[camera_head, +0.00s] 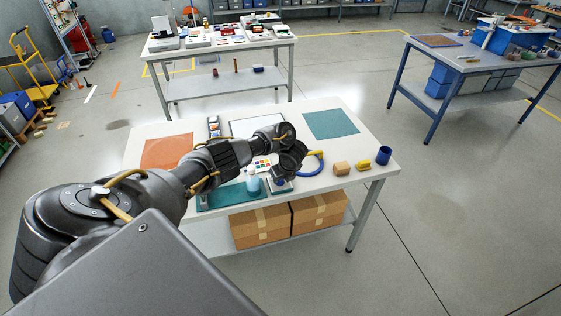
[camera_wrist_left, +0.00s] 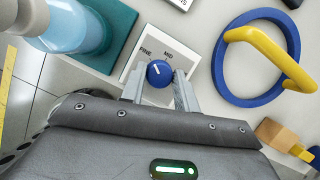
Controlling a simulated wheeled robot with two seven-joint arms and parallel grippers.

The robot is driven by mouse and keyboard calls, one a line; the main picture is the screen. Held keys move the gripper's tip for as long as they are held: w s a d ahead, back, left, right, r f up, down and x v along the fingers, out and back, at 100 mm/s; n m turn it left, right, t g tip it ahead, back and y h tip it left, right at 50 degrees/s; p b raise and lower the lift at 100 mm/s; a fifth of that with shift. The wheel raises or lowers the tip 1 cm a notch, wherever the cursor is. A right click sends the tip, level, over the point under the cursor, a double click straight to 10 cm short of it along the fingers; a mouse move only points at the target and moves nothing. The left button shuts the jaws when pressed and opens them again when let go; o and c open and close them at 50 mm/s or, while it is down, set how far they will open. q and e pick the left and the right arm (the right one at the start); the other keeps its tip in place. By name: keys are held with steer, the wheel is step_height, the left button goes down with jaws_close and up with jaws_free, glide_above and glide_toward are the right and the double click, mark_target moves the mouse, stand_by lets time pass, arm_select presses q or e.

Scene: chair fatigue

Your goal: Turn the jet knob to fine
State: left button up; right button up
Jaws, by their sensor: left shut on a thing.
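Other labels are hidden by my gripper. My left gripper (camera_wrist_left: 159,91) is shut on the knob, one finger on each side. In the head view, my left gripper (camera_head: 283,182) is over the panel at the table's front edge and hides the knob. My right gripper is not in view.
A spray bottle with light blue liquid (camera_head: 252,181) stands close left of the gripper, on a teal mat (camera_head: 222,196). A blue ring with a yellow handle (camera_wrist_left: 222,65) lies close right.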

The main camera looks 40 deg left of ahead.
arm_select(q)
steer(key=shift+n+g, duration=0.3)
steer(key=shift+n, duration=0.4)
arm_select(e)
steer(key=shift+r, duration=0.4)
arm_select(q)
steer(key=o, duration=1)
steer(key=shift+c, duration=0.2)
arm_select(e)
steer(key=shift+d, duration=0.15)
arm_select(q)
steer(key=shift+r+p, duration=0.1)
steer(key=shift+p, duration=0.25)
